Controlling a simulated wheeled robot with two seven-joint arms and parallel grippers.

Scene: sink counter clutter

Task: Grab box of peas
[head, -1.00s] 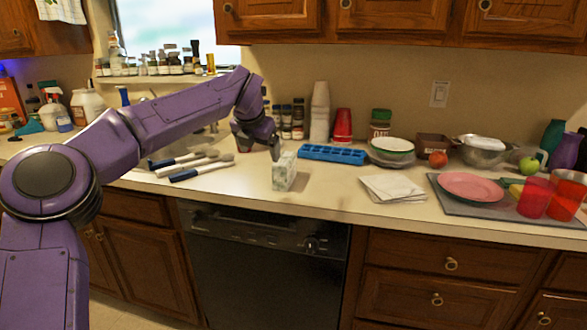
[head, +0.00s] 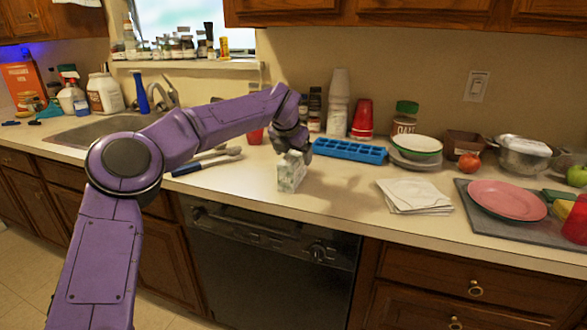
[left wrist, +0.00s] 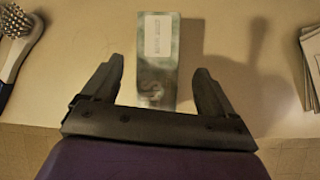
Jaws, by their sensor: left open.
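The box of peas (head: 291,174) is a small pale green and white carton standing near the counter's front edge. In the left wrist view the box (left wrist: 158,50) lies between the two dark fingers, with a gap on each side. My left gripper (head: 295,152) is at the top of the box in the head view. In the left wrist view the left gripper (left wrist: 159,85) is open and straddles the box's near end without visible contact. The exact height of the fingers relative to the box is hard to tell. My right gripper does not show.
A blue ice tray (head: 350,150) is behind the box to the right. Napkins (head: 414,194) lie to the right, and long-handled brushes (head: 205,161) to the left. The counter right around the box is clear.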

